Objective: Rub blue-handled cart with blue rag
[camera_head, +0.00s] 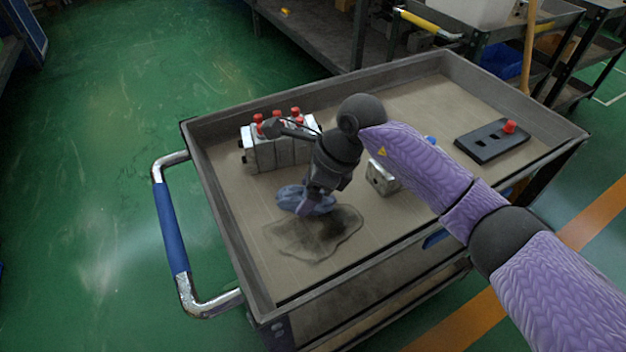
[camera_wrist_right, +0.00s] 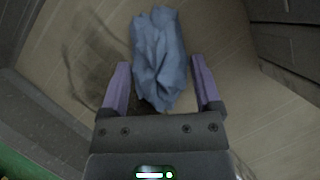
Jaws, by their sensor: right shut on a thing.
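The blue-handled cart (camera_head: 232,225) stands in the middle of the head view, its blue grip (camera_head: 170,228) on a chrome bar at the left. My right gripper (camera_head: 312,203) is shut on the crumpled blue rag (camera_head: 290,198), low over the cart's top tray. In the right wrist view the rag (camera_wrist_right: 160,60) sits between the two purple fingers. A dark wet-looking stain (camera_head: 300,240) lies on the tray just in front of the rag. I cannot tell whether the rag touches the tray. My left gripper is not in view.
A valve block with red knobs (camera_head: 265,153) stands on the tray behind the gripper. A smaller metal block (camera_head: 380,180) is partly hidden by my right arm. A black plate with a red knob (camera_head: 490,140) lies at the right. A raised rim surrounds the tray.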

